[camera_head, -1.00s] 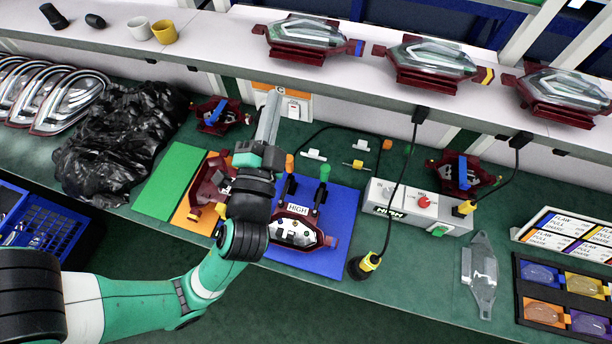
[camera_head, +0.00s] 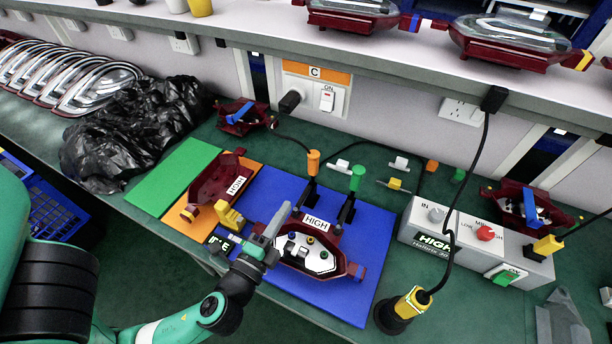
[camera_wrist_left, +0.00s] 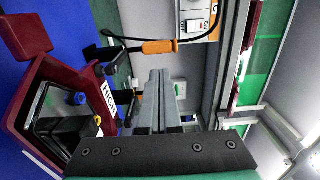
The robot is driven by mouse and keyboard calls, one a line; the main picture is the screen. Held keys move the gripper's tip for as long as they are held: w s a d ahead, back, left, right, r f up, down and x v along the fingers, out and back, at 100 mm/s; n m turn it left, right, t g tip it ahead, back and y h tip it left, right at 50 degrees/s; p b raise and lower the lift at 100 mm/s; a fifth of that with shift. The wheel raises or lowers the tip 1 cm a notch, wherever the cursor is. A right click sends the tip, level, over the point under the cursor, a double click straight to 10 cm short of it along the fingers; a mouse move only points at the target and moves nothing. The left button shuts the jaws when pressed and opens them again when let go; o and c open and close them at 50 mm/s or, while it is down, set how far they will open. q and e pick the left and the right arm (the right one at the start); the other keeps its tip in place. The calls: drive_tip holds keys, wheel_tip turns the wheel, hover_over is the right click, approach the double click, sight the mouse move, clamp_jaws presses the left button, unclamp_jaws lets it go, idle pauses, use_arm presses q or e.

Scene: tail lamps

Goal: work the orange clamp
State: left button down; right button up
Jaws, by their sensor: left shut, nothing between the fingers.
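The orange clamp (camera_head: 313,163) stands at the back of the blue board (camera_head: 330,305), its orange handle upright on a black arm. Its handle also shows in the left wrist view (camera_wrist_left: 158,47), lying across the picture beyond the fingertips. The green-handled clamp (camera_head: 357,179) stands upright to its right. Between them and the front sits a dark red lamp housing (camera_head: 354,270) with a HIGH label. My left gripper (camera_head: 278,218) is shut and empty at the housing's left side, apart from the orange clamp. In the left wrist view its grey fingers (camera_wrist_left: 154,98) point toward the handle.
A grey control box (camera_head: 470,250) and a yellow-black plug (camera_head: 402,309) stand right. A shelf edge overhangs the back. Cables cross the bench behind the clamps.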

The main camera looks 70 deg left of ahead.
sight(311, 167)
use_arm(q)
drive_tip(key=x, duration=1.2)
drive_tip(key=shift+p, duration=0.35)
use_arm(e)
drive_tip(key=shift+r, duration=0.4)
